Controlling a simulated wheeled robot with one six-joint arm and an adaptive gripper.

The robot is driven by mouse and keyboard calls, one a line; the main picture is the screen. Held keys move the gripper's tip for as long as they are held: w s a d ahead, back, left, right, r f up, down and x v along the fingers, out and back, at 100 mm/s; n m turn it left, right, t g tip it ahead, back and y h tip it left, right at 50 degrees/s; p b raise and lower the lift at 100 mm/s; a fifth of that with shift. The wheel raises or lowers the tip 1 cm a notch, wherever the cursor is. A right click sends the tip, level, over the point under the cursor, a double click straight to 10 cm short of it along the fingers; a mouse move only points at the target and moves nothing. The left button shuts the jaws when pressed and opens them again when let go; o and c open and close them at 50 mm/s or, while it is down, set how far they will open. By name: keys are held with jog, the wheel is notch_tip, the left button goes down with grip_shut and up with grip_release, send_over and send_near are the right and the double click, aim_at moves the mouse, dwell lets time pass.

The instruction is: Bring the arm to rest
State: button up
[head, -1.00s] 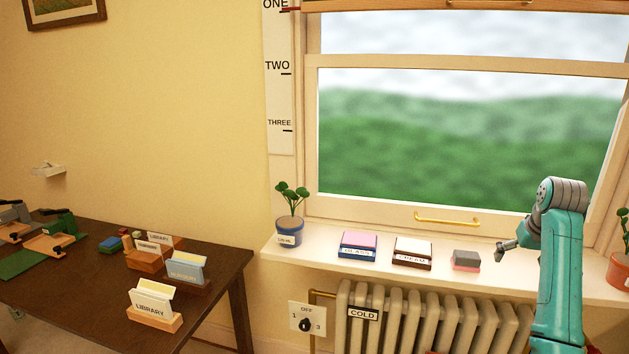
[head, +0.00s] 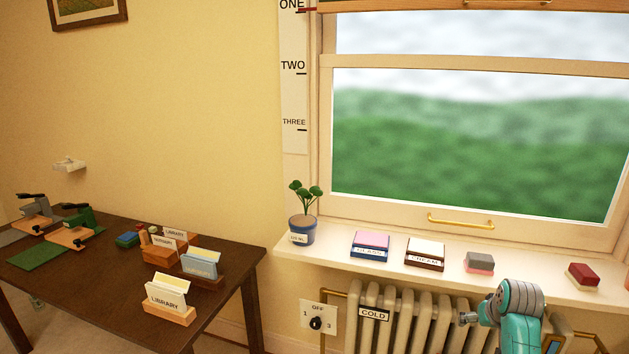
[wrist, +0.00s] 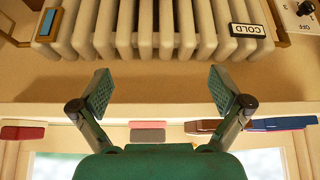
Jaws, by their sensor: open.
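My gripper (wrist: 163,92) shows in the wrist view with its two fingers spread wide and nothing between them. The radiator (wrist: 160,28) and the wall under the sill lie beyond the fingers. In the head view my teal and grey arm (head: 515,315) is folded low at the bottom right, in front of the radiator (head: 400,320). Part of my gripper (head: 468,318) shows at the left of the arm's grey joint; its fingers are too small to make out there.
The window sill holds a plant pot (head: 301,229), a pink-topped block (head: 370,246), a white-topped block (head: 425,254), a grey and pink block (head: 480,263) and a red block (head: 583,276). A dark desk (head: 110,295) with card boxes stands left. A dial (head: 317,322) is beside the radiator.

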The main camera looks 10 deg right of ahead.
jog(key=s+a+f+n+t, duration=0.1)
jog(key=s+a+f+t, duration=0.1)
jog(key=s+a+f, duration=0.6)
jog(key=s+a+f+n+t, duration=0.1)
jog(key=s+a+f, duration=0.3)
jog(key=a+f, duration=0.75)
jog(key=s+a+r+t, duration=0.1)
jog(key=s+a+t, duration=0.1)
jog(key=s+a, duration=1.1)
jog(key=s+a+r+n+t+y, duration=0.1)
jog(key=s+a+r+t, duration=0.1)
jog(key=s+r, duration=0.6)
jog(key=s+a+r+n+t+y, duration=0.2)
jog(key=s+a+r, duration=0.2)
jog(key=s+r, duration=0.5)
jog(key=f+v, duration=0.1)
jog(key=v, duration=0.4)
jog(key=shift+s+a, duration=0.25)
jog(key=shift+s, duration=0.2)
